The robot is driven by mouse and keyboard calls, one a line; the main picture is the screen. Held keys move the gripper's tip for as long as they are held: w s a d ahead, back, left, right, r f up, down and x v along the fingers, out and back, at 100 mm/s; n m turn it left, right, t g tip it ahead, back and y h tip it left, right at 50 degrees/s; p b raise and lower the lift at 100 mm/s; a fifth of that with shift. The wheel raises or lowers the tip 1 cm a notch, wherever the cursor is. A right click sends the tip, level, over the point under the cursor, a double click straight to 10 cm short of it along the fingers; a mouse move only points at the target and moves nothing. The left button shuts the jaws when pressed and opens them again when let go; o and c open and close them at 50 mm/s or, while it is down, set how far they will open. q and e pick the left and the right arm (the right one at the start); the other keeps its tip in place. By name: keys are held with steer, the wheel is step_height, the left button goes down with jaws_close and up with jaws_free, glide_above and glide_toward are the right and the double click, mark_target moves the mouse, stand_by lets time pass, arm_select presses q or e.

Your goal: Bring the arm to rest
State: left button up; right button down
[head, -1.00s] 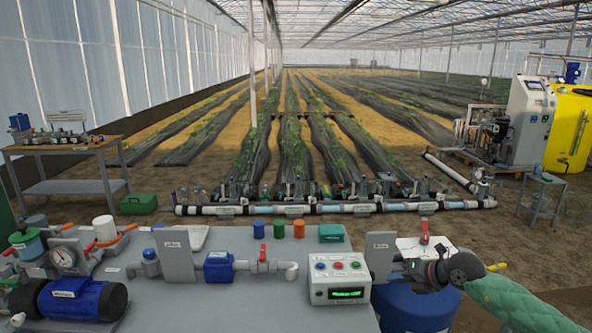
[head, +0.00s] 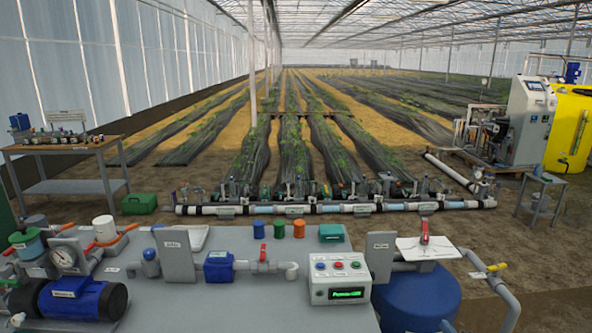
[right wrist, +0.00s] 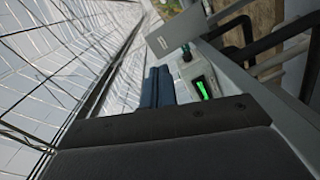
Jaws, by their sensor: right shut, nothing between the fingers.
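My right gripper (right wrist: 157,80) shows in the right wrist view as two dark blue-grey fingers side by side. They are shut with nothing between them and touch nothing that I can see. Beyond them is the control box (right wrist: 203,88) with its lit green display. In the head view neither gripper shows. The same control box (head: 340,279) stands at the bench's right front there.
The grey bench (head: 240,305) carries a blue pump (head: 82,298), a gauge (head: 63,258), upright plates, and blue, green and orange caps (head: 279,229). A blue drum (head: 415,298) stands at its right. Dark bars (right wrist: 270,45) cross near the gripper in the right wrist view.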

steer(key=s+d+f+m+g+h, duration=0.6)
steer(key=s+d+f, duration=0.3)
steer(key=s+f, duration=0.4)
steer(key=s+d+f+g, duration=0.1)
steer(key=s+f+g, duration=0.15)
steer(key=s, duration=0.25)
steer(key=s+d+f+g+h, duration=0.1)
steer(key=s+f+g, duration=0.15)
steer(key=s, duration=0.35)
steer(key=s+d+f+g, duration=0.1)
steer(key=s+f+g, duration=0.15)
steer(key=s, duration=0.25)
steer(key=s+a+f+m+y, duration=0.1)
steer(key=a+f+m+y, duration=0.1)
steer(key=a, duration=0.9)
steer(key=s+a+f+m+g+y, duration=0.1)
steer(key=s+a+f+m+y, duration=0.1)
steer(key=a, duration=1)
steer(key=s+a+f+m+g+y, duration=0.1)
steer(key=a+f+m+y, duration=0.1)
steer(key=a, duration=1)
steer(key=shift+s+a+m+y, duration=0.25)
steer(key=shift+m+y, duration=0.15)
steer(key=shift+y, duration=0.4)
